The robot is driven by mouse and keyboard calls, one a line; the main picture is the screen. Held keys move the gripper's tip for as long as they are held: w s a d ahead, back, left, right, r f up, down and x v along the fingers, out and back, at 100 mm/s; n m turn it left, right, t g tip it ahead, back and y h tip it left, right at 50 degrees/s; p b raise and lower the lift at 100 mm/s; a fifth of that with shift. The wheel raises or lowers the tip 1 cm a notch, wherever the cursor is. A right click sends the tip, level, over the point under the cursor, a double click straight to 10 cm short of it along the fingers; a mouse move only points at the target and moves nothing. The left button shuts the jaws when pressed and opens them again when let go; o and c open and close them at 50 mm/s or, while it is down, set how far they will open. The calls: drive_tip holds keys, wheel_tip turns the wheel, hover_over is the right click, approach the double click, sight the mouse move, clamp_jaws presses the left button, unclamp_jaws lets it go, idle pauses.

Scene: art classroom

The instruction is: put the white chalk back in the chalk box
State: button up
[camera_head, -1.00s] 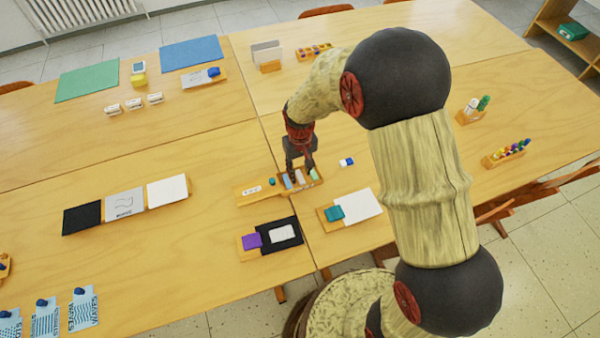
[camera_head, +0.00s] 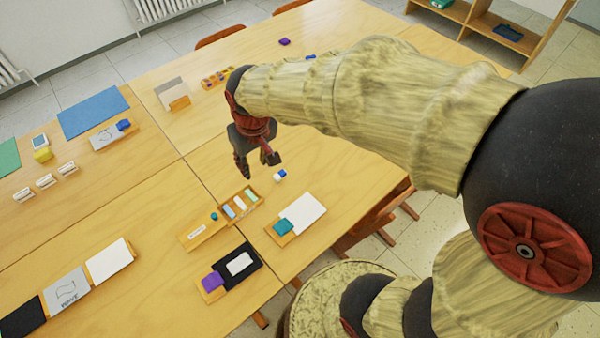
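The chalk box (camera_head: 207,237) is a small wooden tray with a label on its left part. Several short chalk sticks lie side by side in its right compartment. The white chalk (camera_head: 240,203) appears to be the middle stick, between a pale blue-green one (camera_head: 228,211) and a pale green one (camera_head: 251,195). My gripper (camera_head: 258,164) hangs above the table, behind and above the box in the picture. Its two fingers are spread, and I see nothing between them.
A small blue-and-white block (camera_head: 280,175) lies right of the box. A tray with a teal block and white card (camera_head: 302,212) and a black board with a purple block (camera_head: 240,264) stand nearby. Bare table (camera_head: 330,165) lies to the right.

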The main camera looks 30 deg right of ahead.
drive_tip(key=s+d+r+t, duration=0.1)
drive_tip(key=s+d+r, duration=0.1)
drive_tip(key=s+r, duration=0.3)
drive_tip(key=s+d+r+m+t, duration=0.1)
drive_tip(key=s+r, duration=0.4)
drive_tip(key=s, duration=0.5)
drive_tip(key=shift+d+t, duration=0.5)
drive_tip(key=shift+d, duration=0.4)
